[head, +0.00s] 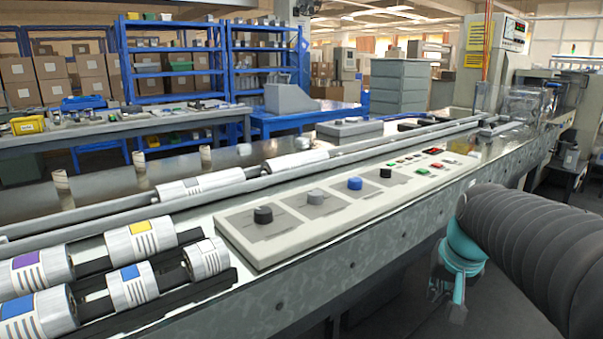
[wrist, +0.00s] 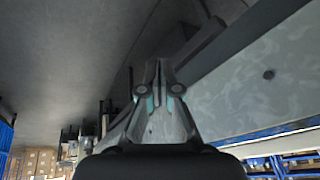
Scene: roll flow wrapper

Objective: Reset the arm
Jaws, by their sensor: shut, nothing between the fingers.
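My arm shows at the right of the head view as a dark ribbed sleeve with a teal joint, in front of the machine's side. In the wrist view my gripper (wrist: 158,88) is shut, with its fingers together and nothing between them. Beyond the fingers is the machine's grey, mottled side panel (wrist: 240,85), apart from them as far as I can tell. I cannot make out the fingertips in the head view.
The long flow wrapper bed carries a control panel (head: 330,207) with several knobs. Rolls with colored labels (head: 133,285) lie on racks at the left. Blue shelves (head: 180,70) with boxes and a blue bench (head: 300,118) stand behind. The floor (head: 500,300) shows at the lower right.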

